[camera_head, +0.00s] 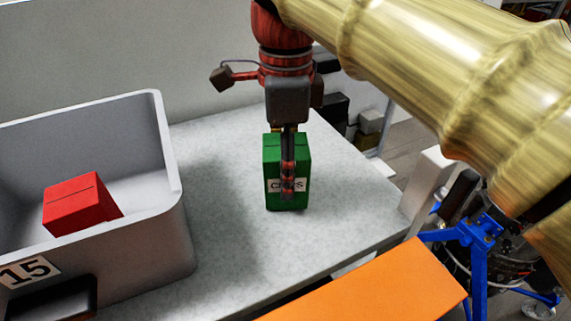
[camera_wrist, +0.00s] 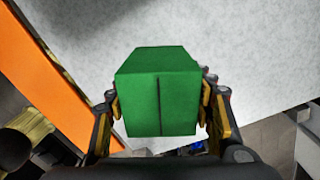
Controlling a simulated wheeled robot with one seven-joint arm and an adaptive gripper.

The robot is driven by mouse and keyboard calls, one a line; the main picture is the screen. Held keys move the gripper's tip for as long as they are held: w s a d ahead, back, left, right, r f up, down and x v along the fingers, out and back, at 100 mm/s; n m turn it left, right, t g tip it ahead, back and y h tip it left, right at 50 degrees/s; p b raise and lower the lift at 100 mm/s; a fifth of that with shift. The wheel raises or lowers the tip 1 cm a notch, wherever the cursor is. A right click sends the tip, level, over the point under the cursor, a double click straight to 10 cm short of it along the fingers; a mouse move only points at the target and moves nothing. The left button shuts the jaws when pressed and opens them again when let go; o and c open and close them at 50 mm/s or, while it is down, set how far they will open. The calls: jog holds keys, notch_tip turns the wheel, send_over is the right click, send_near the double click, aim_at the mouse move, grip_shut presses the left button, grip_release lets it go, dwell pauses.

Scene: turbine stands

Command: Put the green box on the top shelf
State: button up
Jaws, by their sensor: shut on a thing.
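The green box (camera_head: 272,190) stands upright on the grey table (camera_head: 220,235) in the head view, with a white label on its front. My gripper (camera_head: 287,180) comes down from above and is shut on the box. In the wrist view, the green box (camera_wrist: 158,90) sits between the two fingers of my gripper (camera_wrist: 162,112), one at each side. I cannot tell whether the box's underside touches the table or is just above it. No top shelf can be made out with certainty.
A grey bin (camera_head: 150,240) marked 15 stands at the left of the table with a red box (camera_head: 78,203) inside. An orange surface (camera_head: 385,290) lies along the front right. Dark and tan boxes (camera_head: 370,122) sit behind the table. A blue frame (camera_head: 478,240) stands at the right.

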aim_at(271, 142)
jog(key=shift+f, duration=0.35)
jog(key=o, duration=1.7)
jog(key=shift+c, duration=0.2)
jog(key=shift+o, duration=1.4)
jog(key=shift+r+p, duration=2.8)
jog(key=shift+r, duration=0.75)
jog(key=shift+f, duration=0.1)
